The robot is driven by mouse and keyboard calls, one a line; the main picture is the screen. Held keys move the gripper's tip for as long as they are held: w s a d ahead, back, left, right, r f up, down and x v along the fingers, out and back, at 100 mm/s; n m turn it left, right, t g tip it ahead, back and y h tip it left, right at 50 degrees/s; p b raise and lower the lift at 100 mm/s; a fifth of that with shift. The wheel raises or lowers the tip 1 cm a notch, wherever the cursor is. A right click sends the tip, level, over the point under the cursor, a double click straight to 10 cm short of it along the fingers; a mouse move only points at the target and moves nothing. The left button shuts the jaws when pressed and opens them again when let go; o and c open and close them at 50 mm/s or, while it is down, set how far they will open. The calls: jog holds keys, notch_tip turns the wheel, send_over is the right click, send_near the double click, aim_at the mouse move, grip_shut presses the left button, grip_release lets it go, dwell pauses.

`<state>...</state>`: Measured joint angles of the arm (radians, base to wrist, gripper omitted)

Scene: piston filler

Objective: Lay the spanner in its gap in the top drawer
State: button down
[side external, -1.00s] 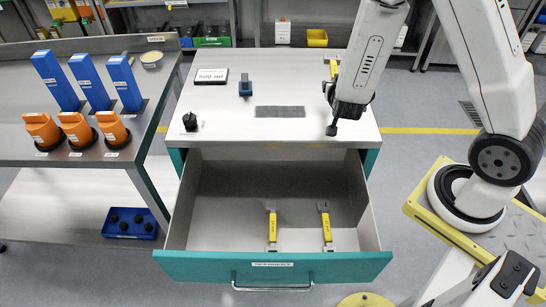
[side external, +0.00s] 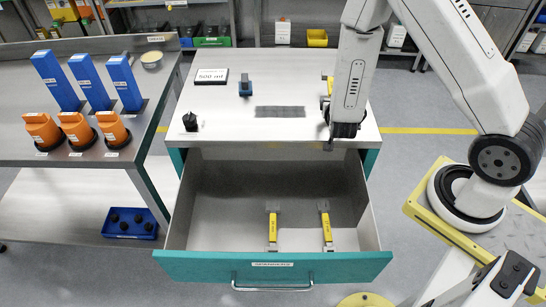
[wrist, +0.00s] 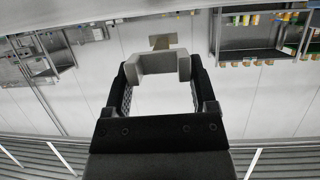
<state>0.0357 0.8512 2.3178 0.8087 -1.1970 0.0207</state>
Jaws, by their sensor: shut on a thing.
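My gripper (side external: 338,138) is over the right side of the cabinet top, near its front edge, and points down. It is shut on the spanner, which is mostly hidden by my wrist. A bit of yellow (side external: 327,86) shows behind the wrist. In the wrist view a pale grey piece (wrist: 160,64) sits between my black fingers; its full shape is unclear. The top drawer (side external: 272,268), labelled SPANNERS, is pulled open below and in front. Two yellow-handled spanners lie in it, one near the middle (side external: 273,230) and one to the right (side external: 326,230).
The drawer's left part is bare. A bench (side external: 150,95) with blue and orange parts stands at left.

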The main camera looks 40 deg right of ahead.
jog(key=shift+f, duration=1.55)
jog(key=shift+f, duration=0.2)
grip_release()
jog(key=shift+v, duration=3.95)
jog(key=shift+f, duration=0.15)
